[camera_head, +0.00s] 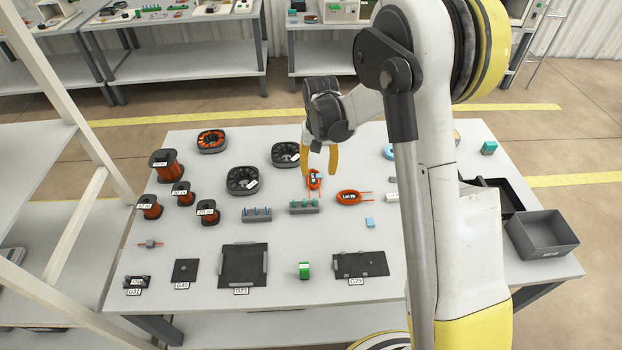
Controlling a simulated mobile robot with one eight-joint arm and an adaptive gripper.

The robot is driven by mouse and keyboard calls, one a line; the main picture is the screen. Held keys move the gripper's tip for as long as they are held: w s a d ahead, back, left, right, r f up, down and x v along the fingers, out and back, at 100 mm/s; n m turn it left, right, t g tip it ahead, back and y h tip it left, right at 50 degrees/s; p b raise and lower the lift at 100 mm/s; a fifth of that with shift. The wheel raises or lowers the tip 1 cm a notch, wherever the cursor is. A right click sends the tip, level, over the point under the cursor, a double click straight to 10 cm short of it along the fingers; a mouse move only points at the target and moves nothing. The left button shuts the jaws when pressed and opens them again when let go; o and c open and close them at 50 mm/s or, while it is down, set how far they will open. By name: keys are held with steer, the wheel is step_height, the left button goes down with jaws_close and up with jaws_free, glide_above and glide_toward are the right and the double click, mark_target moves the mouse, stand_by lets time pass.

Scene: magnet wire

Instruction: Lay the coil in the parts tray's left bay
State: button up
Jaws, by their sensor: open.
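My gripper (321,172) is open, its yellow fingers pointing down over the table. A small orange coil (314,183) with a pale label sits just below the fingers, near the left one; I cannot tell whether they touch. A second orange coil (349,198) with a white label and two leads to the right lies flat on the table, just right of and nearer than the gripper. A dark tray (511,192) at the right is partly hidden behind my arm. Its bays cannot be made out, and I cannot tell whether it is the parts tray.
A grey open bin (541,235) stands at the table's right edge. Copper spools (166,165) stand at the left, near black ring-shaped parts (242,180). My arm hides the right-centre table.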

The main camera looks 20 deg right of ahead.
steer(key=b, duration=0.2)
glide_above(316, 193)
steer(key=f, duration=0.5)
steer(key=shift+s+d+f, duration=0.1)
steer(key=shift+s+d, duration=0.05)
steer(key=shift+s, duration=0.05)
steer(key=f+b, duration=0.2)
steer(key=f, duration=0.3)
steer(key=shift+w+a+b, duration=0.2)
steer(key=shift+w+b, duration=0.05)
steer(key=shift+b, duration=0.15)
steer(key=shift+r, duration=0.1)
jaws_close()
